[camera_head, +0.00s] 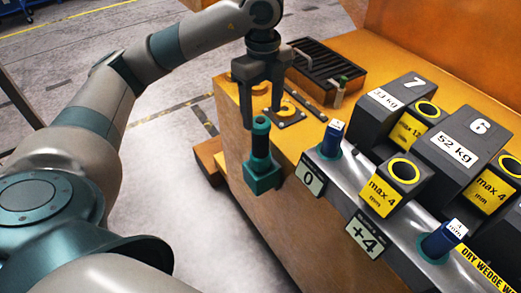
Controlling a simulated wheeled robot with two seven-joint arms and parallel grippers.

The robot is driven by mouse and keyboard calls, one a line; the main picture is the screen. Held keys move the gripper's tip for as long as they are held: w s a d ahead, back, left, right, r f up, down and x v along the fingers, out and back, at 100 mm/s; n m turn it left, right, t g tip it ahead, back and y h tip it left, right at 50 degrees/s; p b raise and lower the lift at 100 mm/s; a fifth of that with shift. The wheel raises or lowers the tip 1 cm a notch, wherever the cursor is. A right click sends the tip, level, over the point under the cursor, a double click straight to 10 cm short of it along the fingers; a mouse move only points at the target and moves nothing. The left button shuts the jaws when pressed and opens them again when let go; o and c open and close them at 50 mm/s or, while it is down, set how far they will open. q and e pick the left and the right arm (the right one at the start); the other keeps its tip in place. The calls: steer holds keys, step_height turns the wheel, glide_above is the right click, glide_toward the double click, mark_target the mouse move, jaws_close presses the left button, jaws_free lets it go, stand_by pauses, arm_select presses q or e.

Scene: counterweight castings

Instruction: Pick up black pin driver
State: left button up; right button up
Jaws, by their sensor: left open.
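The black pin driver (261,126) stands upright in a teal square-based holder (263,178) at the near left edge of the orange machine body. My right gripper is not in view.
Grey weight blocks marked 7 (409,91) and 6 (474,133) stand on the right. Blue-topped pins (333,138) rise from the metal rail with labels 0 (310,176) and +4 (365,237). A dark slotted tray (328,64) lies behind. Floor is clear at left.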

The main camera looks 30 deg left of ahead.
mark_target(262, 119)
arm_select(q)
step_height(262, 119, down, 5)
steer(key=shift+r+p, duration=0.15)
steer(key=shift+p, duration=0.2)
steer(key=shift+f, duration=0.3)
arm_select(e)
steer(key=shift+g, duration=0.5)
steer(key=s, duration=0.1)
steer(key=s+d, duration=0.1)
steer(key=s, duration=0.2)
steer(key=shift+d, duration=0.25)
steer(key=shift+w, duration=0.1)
arm_select(q)
steer(key=shift+s+f+p, duration=0.25)
steer(key=shift+f+p, duration=0.2)
steer(key=shift+f, duration=0.05)
steer(key=f, duration=0.1)
steer(key=f+p, duration=0.1)
steer(key=f, duration=0.1)
steer(key=shift+s, duration=0.25)
steer(key=shift+f, duration=0.6)
steer(key=shift+w, duration=0.1)
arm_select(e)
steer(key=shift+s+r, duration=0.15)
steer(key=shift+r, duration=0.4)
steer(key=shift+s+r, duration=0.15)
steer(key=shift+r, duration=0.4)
